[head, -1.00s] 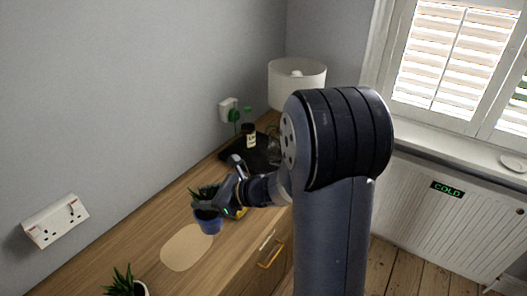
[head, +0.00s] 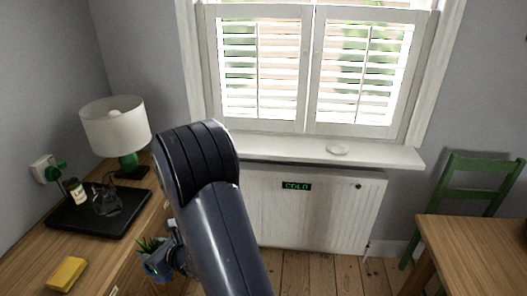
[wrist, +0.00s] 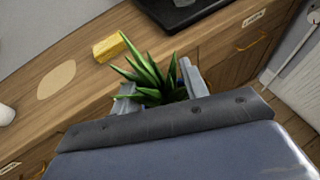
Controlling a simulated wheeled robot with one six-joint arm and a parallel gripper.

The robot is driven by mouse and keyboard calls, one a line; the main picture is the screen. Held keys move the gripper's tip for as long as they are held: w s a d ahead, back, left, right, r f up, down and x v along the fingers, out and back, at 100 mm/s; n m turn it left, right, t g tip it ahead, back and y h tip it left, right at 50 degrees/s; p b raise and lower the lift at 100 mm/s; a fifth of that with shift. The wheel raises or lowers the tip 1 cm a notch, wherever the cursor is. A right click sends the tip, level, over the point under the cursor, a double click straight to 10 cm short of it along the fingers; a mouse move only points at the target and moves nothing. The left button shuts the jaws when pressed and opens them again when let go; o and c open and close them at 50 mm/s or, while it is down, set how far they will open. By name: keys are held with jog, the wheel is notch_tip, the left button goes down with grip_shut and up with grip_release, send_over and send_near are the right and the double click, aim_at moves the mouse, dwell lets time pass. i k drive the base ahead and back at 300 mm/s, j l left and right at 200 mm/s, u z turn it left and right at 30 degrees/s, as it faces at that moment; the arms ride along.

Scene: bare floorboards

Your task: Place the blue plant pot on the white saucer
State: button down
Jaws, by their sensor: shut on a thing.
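My gripper (head: 164,258) is shut on the blue plant pot (head: 155,274), which holds a spiky green plant. The pot is held in front of the wooden counter's edge, low in the head view, partly hidden by my arm. In the wrist view my gripper (wrist: 160,91) has a finger on each side of the plant. Leaves hide most of the pot there, with only a sliver of blue (wrist: 181,82) showing.
The wooden counter (head: 28,257) carries a yellow block (head: 66,274), a black tray (head: 125,205) with a jar and a glass vessel, and a lamp (head: 115,125). The sill (head: 285,146) is otherwise clear. A table (head: 480,240) and green chair (head: 480,178) stand right. Floorboards between are open.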

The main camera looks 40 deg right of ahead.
aim_at(337, 149)
jog(key=z, duration=1.4)
jog(key=i+z, duration=0.2)
jog(key=z, duration=1.2)
